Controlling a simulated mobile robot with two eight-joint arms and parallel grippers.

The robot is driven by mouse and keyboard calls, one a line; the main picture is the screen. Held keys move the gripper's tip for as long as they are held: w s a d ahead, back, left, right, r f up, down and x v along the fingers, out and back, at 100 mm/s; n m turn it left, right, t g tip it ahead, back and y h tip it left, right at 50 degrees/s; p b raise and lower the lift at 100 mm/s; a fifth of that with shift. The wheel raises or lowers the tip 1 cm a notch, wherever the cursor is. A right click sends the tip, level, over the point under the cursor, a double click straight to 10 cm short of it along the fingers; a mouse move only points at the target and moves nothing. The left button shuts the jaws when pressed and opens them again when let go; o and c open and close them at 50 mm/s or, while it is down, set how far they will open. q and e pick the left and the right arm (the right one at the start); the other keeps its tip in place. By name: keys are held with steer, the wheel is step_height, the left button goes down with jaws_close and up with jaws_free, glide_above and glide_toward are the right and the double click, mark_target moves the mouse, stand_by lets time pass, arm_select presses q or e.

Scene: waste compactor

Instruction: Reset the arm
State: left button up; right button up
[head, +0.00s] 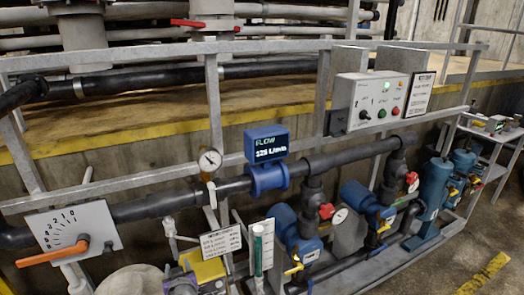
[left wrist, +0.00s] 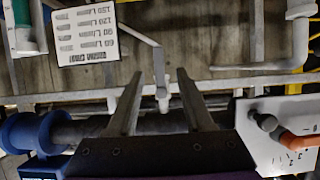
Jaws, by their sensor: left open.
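My left gripper (left wrist: 160,73) shows in the left wrist view, with its two long grey fingers spread apart and nothing between them. Behind it lie the dark pipe and a thin white pipe; I see no contact. The wrist view is upside down, with the fingers pointing up in the picture. In the head view I cannot clearly make out this gripper's fingers. My right gripper is in neither view. An orange lever (head: 53,253) on a white dial plate (head: 88,226) points left. The lever (left wrist: 300,141) also shows at the right edge of the wrist view.
A blue flow meter (head: 267,160) with a lit display sits on the dark pipe (head: 165,203). A small sign (head: 221,242) hangs below it. A control box (head: 376,103) with buttons stands on the grey railing. Valves and blue pumps fill the lower right. A small table (head: 493,133) is at far right.

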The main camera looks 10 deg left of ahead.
arm_select(q)
steer(key=s+d+f+m+g+h, duration=0.1)
steer(key=s+d+m+g+h, duration=0.1)
steer(key=s+d, duration=0.2)
steer(key=s+d+f+m+g+h, duration=0.1)
steer(key=s+d, duration=0.3)
steer(key=s, duration=0.7)
steer(key=s+d+f+m+g+h, duration=0.2)
steer(key=s+d+m+g+h, duration=0.1)
steer(key=s, duration=0.5)
steer(key=shift+s+d+h, duration=0.25)
steer(key=shift+d+h, duration=0.15)
steer(key=shift+d, duration=0.35)
